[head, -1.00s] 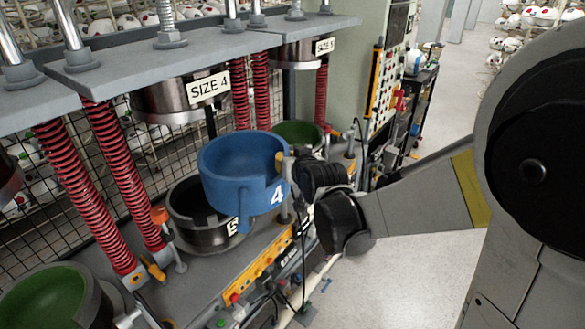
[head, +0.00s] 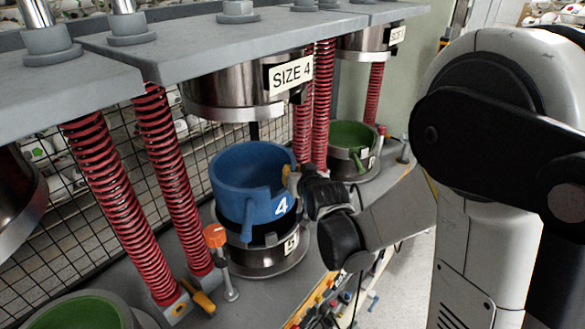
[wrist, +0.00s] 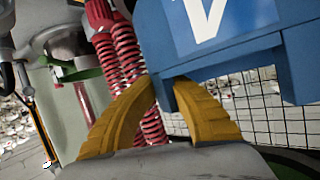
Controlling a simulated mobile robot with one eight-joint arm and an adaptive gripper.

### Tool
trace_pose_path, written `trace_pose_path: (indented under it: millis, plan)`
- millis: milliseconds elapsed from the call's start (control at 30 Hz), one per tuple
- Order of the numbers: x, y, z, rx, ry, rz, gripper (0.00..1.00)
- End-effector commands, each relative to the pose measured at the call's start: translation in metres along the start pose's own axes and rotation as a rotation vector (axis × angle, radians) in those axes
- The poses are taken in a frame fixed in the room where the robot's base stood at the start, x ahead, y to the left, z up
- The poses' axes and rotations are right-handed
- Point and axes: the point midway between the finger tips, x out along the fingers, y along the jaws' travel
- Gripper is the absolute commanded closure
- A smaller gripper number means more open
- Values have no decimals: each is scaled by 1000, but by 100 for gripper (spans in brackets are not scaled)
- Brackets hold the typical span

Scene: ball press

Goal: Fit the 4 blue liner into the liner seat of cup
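The blue liner (head: 240,180) with a white "4" is a round open bowl with a notch in its near side. My gripper (head: 291,183) is shut on it at its right side. In the wrist view, the yellow fingers (wrist: 165,88) close on a blue tab below the liner wall (wrist: 240,70). The dark metal cup (head: 268,262) with a white label stands on the press bed under the liner. The liner looks upright and over the cup; its bottom overlaps the cup's rim in the picture. I cannot tell whether they touch.
The upper press head labelled "SIZE 4" (head: 240,95) hangs close above the liner. Red springs (head: 175,180) stand on the left and behind. An orange-topped clamp (head: 217,240) stands left of the cup. Green-lined cups stand behind right (head: 352,138) and front left (head: 75,315).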

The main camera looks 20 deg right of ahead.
Motion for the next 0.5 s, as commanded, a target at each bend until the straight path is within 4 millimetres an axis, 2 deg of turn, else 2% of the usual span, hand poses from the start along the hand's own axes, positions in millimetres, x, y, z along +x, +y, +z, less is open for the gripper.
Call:
trace_pose_path:
  millis: [367,500]
  plan:
    - [-2,1,0,6,2,-35,100]
    - [4,1,13,3,2,-34,100]
